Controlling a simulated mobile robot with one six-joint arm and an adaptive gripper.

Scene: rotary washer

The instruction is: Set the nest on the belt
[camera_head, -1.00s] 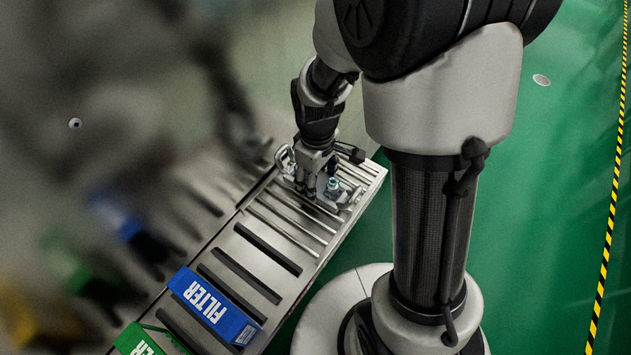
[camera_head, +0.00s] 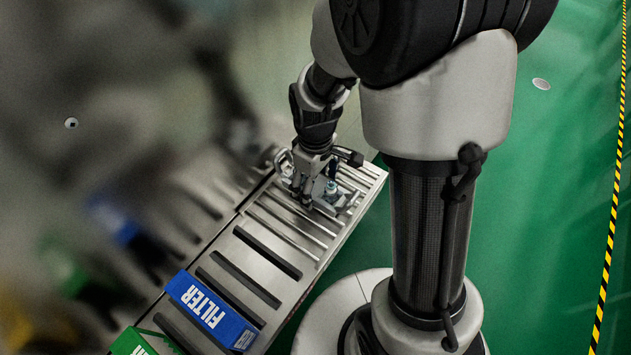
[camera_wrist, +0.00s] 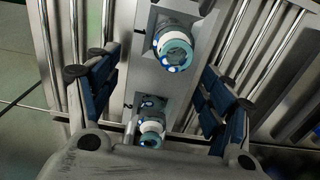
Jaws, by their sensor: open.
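The nest (camera_wrist: 146,85) is a grey metal plate carrying teal-and-white capped cylinders, one at the top (camera_wrist: 173,50) and one lower down (camera_wrist: 150,130) in the wrist view. In the head view the nest (camera_head: 343,203) sits at the far end of the slatted metal belt (camera_head: 318,240). My gripper (camera_wrist: 165,92) is open in the wrist view. Its blue-padded fingers stand on either side of the nest, with visible gaps. In the head view my gripper (camera_head: 305,198) is low over the nest and hides part of it. Contact between nest and bars cannot be told.
A blue FILTER box (camera_head: 212,309) and a green box (camera_head: 132,343) lie on the near part of the belt. Dark slots and bare slats lie between them and the nest. Blurred machinery stands at the left. Green floor is clear at the right.

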